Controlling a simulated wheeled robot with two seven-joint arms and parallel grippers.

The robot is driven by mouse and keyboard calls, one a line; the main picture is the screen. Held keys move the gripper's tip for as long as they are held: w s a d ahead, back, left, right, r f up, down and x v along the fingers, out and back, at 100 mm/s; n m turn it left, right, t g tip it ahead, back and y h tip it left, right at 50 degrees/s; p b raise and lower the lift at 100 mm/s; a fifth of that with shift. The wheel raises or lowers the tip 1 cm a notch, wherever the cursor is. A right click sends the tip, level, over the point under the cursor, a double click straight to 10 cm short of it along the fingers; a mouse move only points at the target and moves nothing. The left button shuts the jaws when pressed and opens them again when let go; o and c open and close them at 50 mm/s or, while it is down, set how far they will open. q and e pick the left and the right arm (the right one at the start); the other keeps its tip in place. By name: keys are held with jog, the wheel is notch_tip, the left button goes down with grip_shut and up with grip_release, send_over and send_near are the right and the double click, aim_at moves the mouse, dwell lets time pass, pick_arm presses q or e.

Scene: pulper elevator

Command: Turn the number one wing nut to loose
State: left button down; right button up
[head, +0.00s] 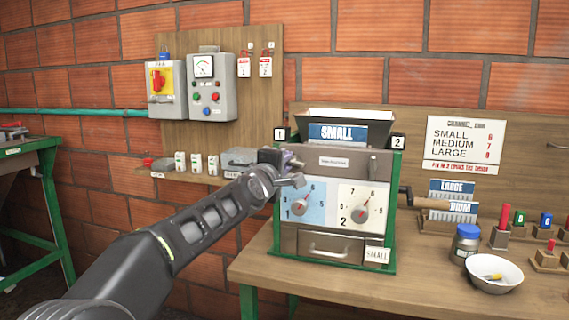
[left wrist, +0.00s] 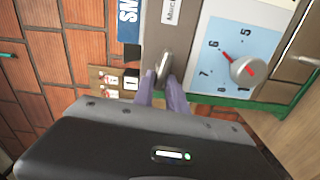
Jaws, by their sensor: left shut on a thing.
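The pulper (head: 343,163) stands on the wooden bench with tags "1" and "2" at its upper left and right corners. My left gripper (head: 290,168) is at the pulper's upper left front, below tag "1". In the left wrist view its purple fingers (left wrist: 162,88) are shut on a grey metal wing nut (left wrist: 163,63) on the front panel. In the head view the gripper mostly hides this wing nut. Another small metal fitting (head: 373,167) is on the right of the front, below tag "2". My right gripper is out of view.
Below the gripper are a blue dial (head: 303,204) and a white dial (head: 361,211), with a drawer (head: 330,246) under them. A crank handle (head: 428,201), a jar (head: 466,241) and a white bowl (head: 494,274) are to the right. A shelf (head: 190,178) with small items is behind my left arm.

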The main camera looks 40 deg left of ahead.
pick_arm(q)
jog(key=c, duration=1.4)
grip_release()
jog(key=shift+w+d, duration=0.1)
jog(key=shift+d, duration=0.05)
jog(key=shift+o, duration=0.2)
jog(key=v, duration=0.8)
jog(key=shift+b, duration=0.3)
